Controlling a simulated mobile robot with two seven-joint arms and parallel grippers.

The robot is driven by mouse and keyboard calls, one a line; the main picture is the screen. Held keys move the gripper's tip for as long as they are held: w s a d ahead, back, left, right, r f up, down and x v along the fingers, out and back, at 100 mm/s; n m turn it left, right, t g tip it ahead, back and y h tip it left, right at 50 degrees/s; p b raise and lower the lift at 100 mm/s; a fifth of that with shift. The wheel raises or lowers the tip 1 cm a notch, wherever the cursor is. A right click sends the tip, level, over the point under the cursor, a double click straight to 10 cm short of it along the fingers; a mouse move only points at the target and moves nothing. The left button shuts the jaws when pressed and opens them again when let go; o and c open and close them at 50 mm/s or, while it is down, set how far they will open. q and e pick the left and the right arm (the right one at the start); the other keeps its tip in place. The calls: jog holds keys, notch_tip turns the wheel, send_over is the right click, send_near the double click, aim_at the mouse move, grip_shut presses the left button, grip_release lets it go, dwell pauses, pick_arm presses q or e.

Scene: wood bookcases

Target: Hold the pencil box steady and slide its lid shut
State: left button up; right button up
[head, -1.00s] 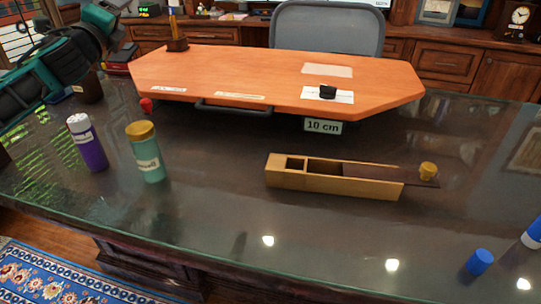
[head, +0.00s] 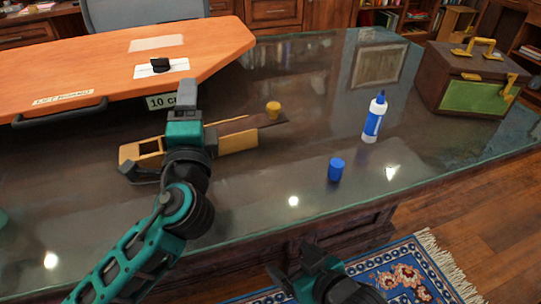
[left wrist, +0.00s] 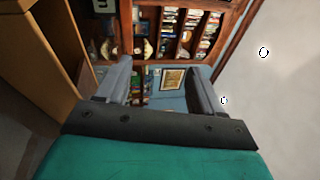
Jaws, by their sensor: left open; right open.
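The pencil box (head: 233,138) is a long, light wooden box lying on the dark glass-topped desk. Its dark brown lid (head: 250,122) sticks out past the box's right end and carries a yellow knob (head: 273,107). The left end of the box is uncovered and shows a dark compartment.
A blue cap (head: 336,169), a white-and-blue bottle (head: 375,117) and a brown chest (head: 455,80) stand to the right.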

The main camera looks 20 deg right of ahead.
pick_arm(q)
jog(key=s+d+f+h, duration=0.1)
jog(key=s+d+f, duration=0.1)
jog(key=s+d, duration=0.45)
jog(key=g+h, duration=0.1)
jog(key=g, duration=0.2)
send_near(276, 113)
jog(key=shift+m, duration=0.3)
jog(key=x, duration=0.5)
jog(key=f+x, duration=0.1)
jog(key=x, duration=0.2)
jog(key=shift+w+d, duration=0.1)
jog(key=shift+w, duration=0.2)
jog(key=shift+c, duration=0.3)
grip_shut()
jog(key=shift+r, duration=0.1)
